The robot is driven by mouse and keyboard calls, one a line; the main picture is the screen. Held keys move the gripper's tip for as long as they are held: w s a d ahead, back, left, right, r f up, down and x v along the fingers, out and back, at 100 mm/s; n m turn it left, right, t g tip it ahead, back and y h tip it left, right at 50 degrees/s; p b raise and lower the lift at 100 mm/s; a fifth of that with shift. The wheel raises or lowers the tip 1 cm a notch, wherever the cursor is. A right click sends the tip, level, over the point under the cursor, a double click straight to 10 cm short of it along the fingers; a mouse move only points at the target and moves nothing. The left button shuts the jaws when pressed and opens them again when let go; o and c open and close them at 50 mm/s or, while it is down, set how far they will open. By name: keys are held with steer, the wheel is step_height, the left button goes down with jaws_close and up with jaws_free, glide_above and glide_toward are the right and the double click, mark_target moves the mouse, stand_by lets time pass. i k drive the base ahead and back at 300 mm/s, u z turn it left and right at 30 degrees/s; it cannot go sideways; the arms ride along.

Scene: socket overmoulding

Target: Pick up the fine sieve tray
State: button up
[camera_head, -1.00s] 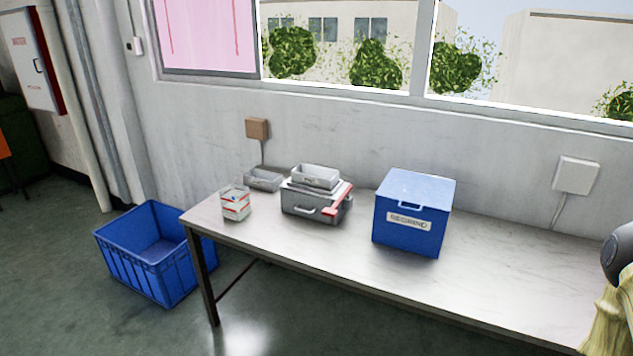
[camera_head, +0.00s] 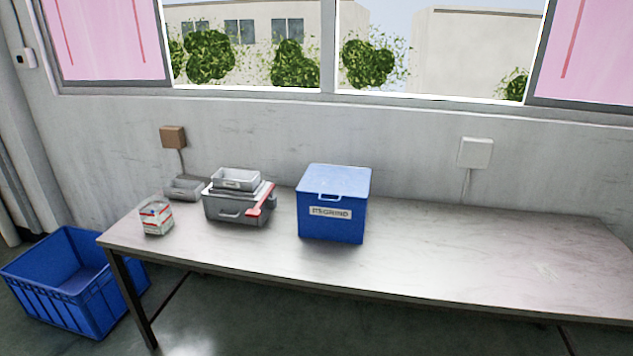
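Two shallow grey trays could be the fine sieve tray; I cannot tell which from here, as any mesh is too small to see. One tray (camera_head: 236,180) sits on top of a grey box-like unit (camera_head: 228,208) with a front handle and a red part at its right. The other tray (camera_head: 183,190) lies on the table just left of that unit, near the wall, partly hidden by it. My gripper is not in view.
A small white carton (camera_head: 157,218) stands near the table's left end. A blue crate (camera_head: 70,290) is on the floor at the left. The wall runs close behind.

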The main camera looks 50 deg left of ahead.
mark_target(236, 181)
steer(key=z, duration=0.5)
steer(key=i, duration=1.85)
steer(key=u, duration=3.4)
